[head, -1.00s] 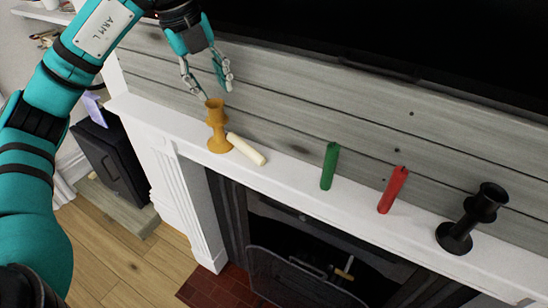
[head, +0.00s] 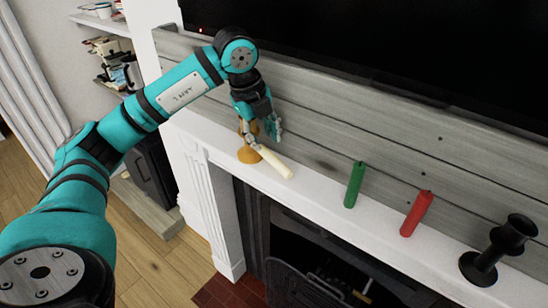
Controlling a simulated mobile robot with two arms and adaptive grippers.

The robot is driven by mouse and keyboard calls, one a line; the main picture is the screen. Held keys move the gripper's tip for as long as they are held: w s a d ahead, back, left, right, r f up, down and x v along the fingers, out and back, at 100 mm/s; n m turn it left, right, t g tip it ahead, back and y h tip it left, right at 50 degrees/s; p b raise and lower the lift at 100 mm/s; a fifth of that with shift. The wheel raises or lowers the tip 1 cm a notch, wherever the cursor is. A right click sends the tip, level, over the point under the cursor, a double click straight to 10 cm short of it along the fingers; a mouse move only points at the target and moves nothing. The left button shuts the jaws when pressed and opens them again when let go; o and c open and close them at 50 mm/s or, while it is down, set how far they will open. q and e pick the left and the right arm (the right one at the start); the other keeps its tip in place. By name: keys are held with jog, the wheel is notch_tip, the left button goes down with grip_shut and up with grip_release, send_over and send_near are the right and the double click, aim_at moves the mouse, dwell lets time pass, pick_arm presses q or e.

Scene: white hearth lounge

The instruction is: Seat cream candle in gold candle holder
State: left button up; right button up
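The cream candle (head: 277,165) lies on its side on the white mantel, its upper-left end close to the gold holder. The gold candle holder (head: 249,155) stands upright on the mantel; its round base shows, while its upper part is largely hidden behind my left gripper. My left gripper (head: 263,139) points down at the holder and the candle's upper-left end. Its fingers are spread apart, and it looks open with nothing held. I cannot tell whether a finger touches the holder or candle. My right gripper is not in view.
A green candle (head: 354,185) and a red candle (head: 416,213) stand on the mantel (head: 317,187) to the right. A black candle holder (head: 496,251) stands farther right. A grey plank wall and a dark screen (head: 400,45) rise behind. The fireplace opening lies below.

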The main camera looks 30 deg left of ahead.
aim_at(269, 154)
pick_arm(q)
jog(key=p+x, duration=0.1)
jog(key=x, duration=0.1)
jog(key=p+x, duration=0.1)
jog(key=x, duration=0.1)
jog(key=shift+s+d+f+p, duration=0.15)
jog(key=shift+d+f+p, duration=0.15)
jog(key=shift+f, duration=0.45)
grip_shut()
